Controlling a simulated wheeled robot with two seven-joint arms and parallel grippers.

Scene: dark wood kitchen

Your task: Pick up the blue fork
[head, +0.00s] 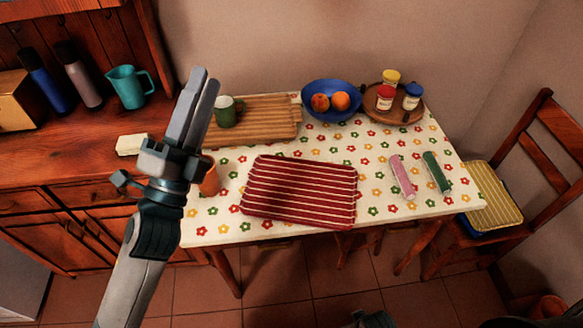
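I cannot make out a blue fork in the head view. My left gripper (205,76) points up in front of the left end of the table, with its two fingers side by side and close together. It looks shut, with nothing seen between the fingers. Behind it is the table with a flowered cloth (310,145). A red striped placemat (298,192) lies at the table's front, to the right of my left gripper. A dark part at the bottom edge (370,319) seems to be my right gripper, mostly cut off.
A cutting board (265,118) with a green mug (225,112), a blue fruit bowl (331,114) and a round tray (374,115) with jars stand at the back. Pink (402,177) and green (437,172) rolled items lie right. A chair (535,165) stands at right, a wooden counter (75,140) at left.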

